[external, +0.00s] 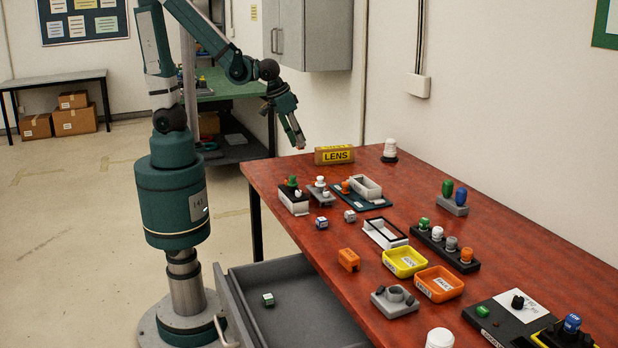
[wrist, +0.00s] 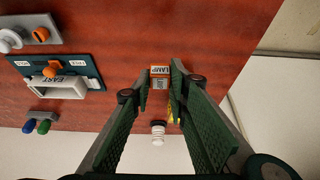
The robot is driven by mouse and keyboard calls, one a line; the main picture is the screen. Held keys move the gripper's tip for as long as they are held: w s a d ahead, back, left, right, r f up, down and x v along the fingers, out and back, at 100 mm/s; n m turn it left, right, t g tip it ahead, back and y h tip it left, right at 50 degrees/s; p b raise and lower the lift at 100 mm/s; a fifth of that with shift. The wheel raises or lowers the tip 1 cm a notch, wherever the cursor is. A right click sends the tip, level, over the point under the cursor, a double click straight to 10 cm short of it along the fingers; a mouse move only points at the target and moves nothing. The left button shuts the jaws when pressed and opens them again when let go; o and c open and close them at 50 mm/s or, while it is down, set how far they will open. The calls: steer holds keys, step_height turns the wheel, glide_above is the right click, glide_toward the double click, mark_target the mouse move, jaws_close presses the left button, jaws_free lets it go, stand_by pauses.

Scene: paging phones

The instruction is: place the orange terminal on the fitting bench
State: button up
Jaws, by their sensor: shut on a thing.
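My gripper (external: 297,140) is raised near the far left corner of the red-topped table (external: 510,225). The block is hard to make out in the external view. I cannot tell which surface is called the fitting bench. An orange block (external: 348,260) lies on the red table near its front edge.
A yellow LENS sign (external: 334,155) and a white knob (external: 389,151) stand at the table's far end. Small labelled cubes, trays and racks crowd the middle. An open grey drawer (external: 310,318) juts out in front. A green bench (external: 232,84) stands behind my arm.

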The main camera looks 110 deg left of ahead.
steer(key=shift+f, duration=0.1)
stand_by(0.3)
steer(key=shift+f+b, duration=0.8)
steer(key=shift+f, duration=2.05)
steer(key=shift+f+b, duration=0.65)
steer(key=shift+f, duration=1.4)
steer(key=shift+f, duration=0.2)
steer(key=o, duration=0.8)
steer(key=shift+r, duration=0.15)
steer(key=shift+p+v, duration=1.75)
steer(key=shift+v, duration=4.3)
